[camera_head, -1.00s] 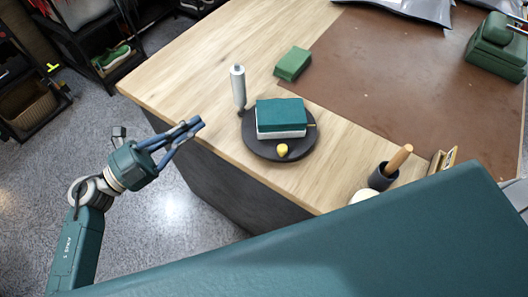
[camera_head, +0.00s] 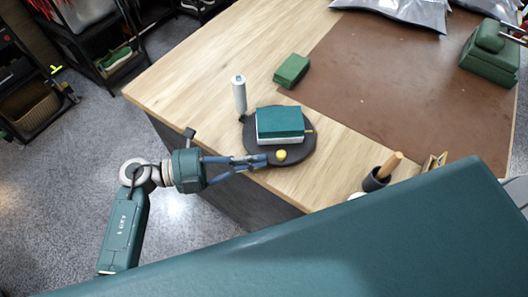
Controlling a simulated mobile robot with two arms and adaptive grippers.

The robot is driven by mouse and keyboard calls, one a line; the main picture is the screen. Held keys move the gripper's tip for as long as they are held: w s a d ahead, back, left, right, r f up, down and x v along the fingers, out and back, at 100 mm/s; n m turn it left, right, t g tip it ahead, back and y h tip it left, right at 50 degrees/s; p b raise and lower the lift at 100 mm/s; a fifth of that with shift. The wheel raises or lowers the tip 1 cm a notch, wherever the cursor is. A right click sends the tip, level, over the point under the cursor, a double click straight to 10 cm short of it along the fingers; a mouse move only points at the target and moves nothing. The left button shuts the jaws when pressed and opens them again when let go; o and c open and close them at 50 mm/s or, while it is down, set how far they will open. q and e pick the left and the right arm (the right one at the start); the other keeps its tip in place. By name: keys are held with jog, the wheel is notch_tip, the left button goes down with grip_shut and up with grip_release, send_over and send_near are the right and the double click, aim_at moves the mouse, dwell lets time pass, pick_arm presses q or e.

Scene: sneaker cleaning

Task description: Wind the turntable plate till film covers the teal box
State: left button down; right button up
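The teal box (camera_head: 280,121) with a white lower part sits on the round black turntable plate (camera_head: 262,152). A small yellow knob (camera_head: 281,155) stands at the plate's near edge. An upright pale grey roll (camera_head: 239,94), which may be the film, stands at the plate's far left edge. I cannot make out film on the box. My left gripper (camera_head: 264,160) has its blue fingertips at the near left rim of the plate, just left of the knob. The tips look close together, but whether they are shut is unclear. My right gripper is not in view.
A green block (camera_head: 291,71) lies behind the plate. A dark cup with a wooden handle (camera_head: 376,180) stands to the right. A brown mat (camera_head: 400,85) covers much of the wooden table (camera_head: 190,85). Silvery bags (camera_head: 412,12) and a larger green object (camera_head: 490,55) lie at the back.

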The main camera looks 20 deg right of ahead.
pick_arm(q)
jog(key=shift+s+d, duration=0.15)
jog(key=shift+d, duration=0.95)
jog(key=shift+f, duration=0.1)
jog(key=shift+d+t+p, duration=0.15)
jog(key=shift+t+p, duration=0.15)
jog(key=shift+p, duration=0.05)
jog(key=shift+s+n, duration=0.2)
jog(key=shift+n, duration=0.1)
